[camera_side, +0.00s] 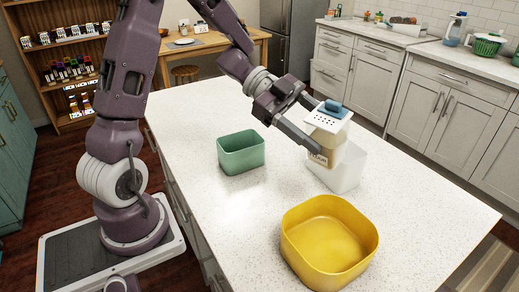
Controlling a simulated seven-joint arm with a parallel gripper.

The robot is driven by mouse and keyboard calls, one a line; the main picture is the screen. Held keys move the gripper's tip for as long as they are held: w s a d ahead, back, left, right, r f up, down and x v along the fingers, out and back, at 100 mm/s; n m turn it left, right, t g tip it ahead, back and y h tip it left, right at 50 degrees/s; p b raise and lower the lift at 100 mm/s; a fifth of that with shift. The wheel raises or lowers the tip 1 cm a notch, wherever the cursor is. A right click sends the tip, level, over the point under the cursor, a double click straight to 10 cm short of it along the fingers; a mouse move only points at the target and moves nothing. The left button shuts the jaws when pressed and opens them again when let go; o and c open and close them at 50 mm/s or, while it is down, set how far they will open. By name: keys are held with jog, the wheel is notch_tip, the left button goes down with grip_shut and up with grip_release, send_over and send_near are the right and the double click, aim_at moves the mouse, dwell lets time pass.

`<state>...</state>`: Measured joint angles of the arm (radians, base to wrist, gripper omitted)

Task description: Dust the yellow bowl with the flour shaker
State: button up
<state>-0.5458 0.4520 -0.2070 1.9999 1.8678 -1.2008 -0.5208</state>
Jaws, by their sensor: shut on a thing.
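The yellow bowl (328,243) stands upright on the white speckled counter near its front edge, and its inside looks empty. My gripper (318,131) is shut on the flour shaker (325,136), which has a tan body, a label low on its side, and a white perforated top with a blue part. The shaker looks upright or nearly so, above the counter and behind the yellow bowl. It overlaps a white container (347,170) in this view. I cannot tell whether the shaker is inside that container, touching it, or in front of it.
A green square container (241,152) stands on the counter (200,115) left of the shaker. The counter is bare between the green container and the yellow bowl, and to the right of the bowl. Cabinets and a wooden shelf stand in the background, away from the counter.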

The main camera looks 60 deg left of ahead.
aim_at(336, 166)
jog(key=w+d+r, duration=0.4)
jog(key=d+r, duration=0.2)
jog(key=d, duration=0.1)
jog(key=f+m+t, duration=0.1)
jog(key=f, duration=0.3)
jog(key=s+f+m+t, duration=0.1)
jog(key=f, duration=0.3)
jog(key=f+m+t, duration=0.1)
jog(key=f+m, duration=0.1)
jog(key=f, duration=0.2)
jog(key=shift+s+d, duration=0.2)
jog(key=shift+m, duration=0.3)
jog(key=shift+f, duration=0.2)
jog(key=shift+f+m+t, duration=0.5)
jog(key=shift+m+t, duration=0.3)
jog(key=shift+m, duration=0.3)
jog(key=shift+s+d+f+m+t+h, duration=0.15)
jog(key=shift+m+t, duration=0.1)
jog(key=shift+m, duration=0.3)
jog(key=shift+s+a+f+m+t+h, duration=0.1)
jog(key=shift+m+t+h, duration=0.1)
jog(key=shift+m, duration=0.3)
jog(key=shift+s+d+f+m+t+h, duration=0.15)
jog(key=shift+m+t, duration=0.1)
jog(key=shift+m, duration=0.3)
jog(key=shift+s+f+m, duration=0.1)
jog(key=shift+f+m, duration=0.05)
jog(key=shift+m, duration=0.65)
